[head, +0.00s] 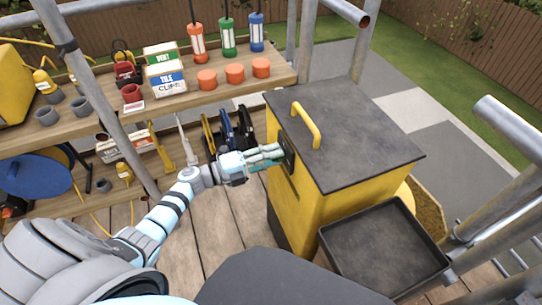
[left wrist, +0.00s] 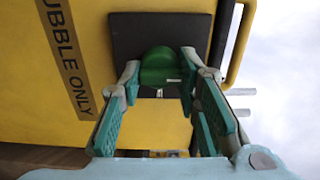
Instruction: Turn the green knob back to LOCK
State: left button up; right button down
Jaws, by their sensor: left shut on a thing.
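The green knob (left wrist: 162,66) sits on a dark square plate (left wrist: 125,40) on the yellow side of the bin. My left gripper (head: 278,152) reaches that side in the head view, near the dark plate (head: 289,160). In the left wrist view my left gripper (left wrist: 160,78) has its fingertips on either side of the knob, shut on it. A small white mark shows on the knob. No LOCK lettering is legible. In the head view the fingers hide the knob. My right gripper is not in view.
The yellow bin (head: 310,215) has a dark lid (head: 350,135) with a yellow handle (head: 305,125). A black tray (head: 385,250) stands in front of it. Wooden shelves (head: 215,88) with lanterns and boxes are at the left. Scaffold poles (head: 520,135) stand at the right.

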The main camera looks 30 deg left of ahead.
pick_arm(q)
jog(key=o, duration=1.2)
jog(key=shift+c, duration=0.2)
jog(key=v, duration=1.2)
